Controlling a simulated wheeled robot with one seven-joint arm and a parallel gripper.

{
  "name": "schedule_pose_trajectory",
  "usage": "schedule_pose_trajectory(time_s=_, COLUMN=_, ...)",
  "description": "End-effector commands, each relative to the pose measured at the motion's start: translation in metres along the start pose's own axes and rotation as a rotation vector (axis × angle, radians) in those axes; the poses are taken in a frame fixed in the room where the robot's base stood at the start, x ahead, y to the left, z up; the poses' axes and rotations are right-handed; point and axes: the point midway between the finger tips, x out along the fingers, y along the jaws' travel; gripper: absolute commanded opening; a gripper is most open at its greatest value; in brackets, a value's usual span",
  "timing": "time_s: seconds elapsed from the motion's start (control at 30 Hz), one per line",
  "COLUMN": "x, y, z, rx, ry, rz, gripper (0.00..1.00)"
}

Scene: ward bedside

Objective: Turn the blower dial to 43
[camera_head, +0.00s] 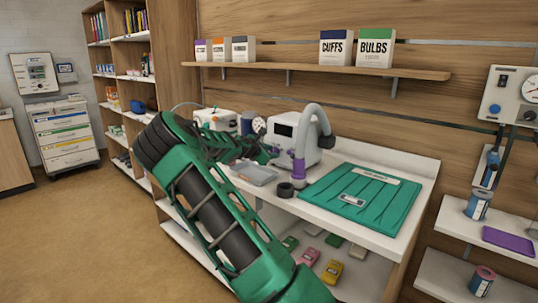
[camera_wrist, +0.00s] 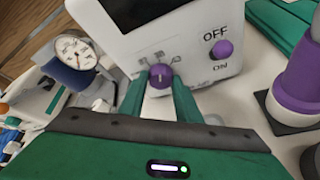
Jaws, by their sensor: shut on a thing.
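The blower (camera_head: 290,139) is a white box with a dark screen, standing on the bedside counter with a grey hose at its right. In the wrist view its front panel (camera_wrist: 190,50) shows a purple dial (camera_wrist: 160,77) below the screen, with markings around it that are too small to read. In the head view my green arm hides the dial and most of my gripper (camera_head: 262,150).
A green folded blanket (camera_head: 362,197) lies right of the blower. A grey tray (camera_head: 254,173) and a dark ring (camera_head: 286,190) lie in front. A round gauge (camera_wrist: 76,52) stands left of the blower. A shelf (camera_head: 330,71) with boxes runs above.

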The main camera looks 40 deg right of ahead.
Motion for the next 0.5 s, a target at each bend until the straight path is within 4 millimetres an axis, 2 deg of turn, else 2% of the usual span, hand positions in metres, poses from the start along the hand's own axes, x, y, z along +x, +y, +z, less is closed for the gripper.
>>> schedule_pose_trajectory(time_s=0.5, x=-0.0011, y=-0.0037, z=-0.0054, rx=0.438, ry=0.040, rz=0.197, gripper=0.08)
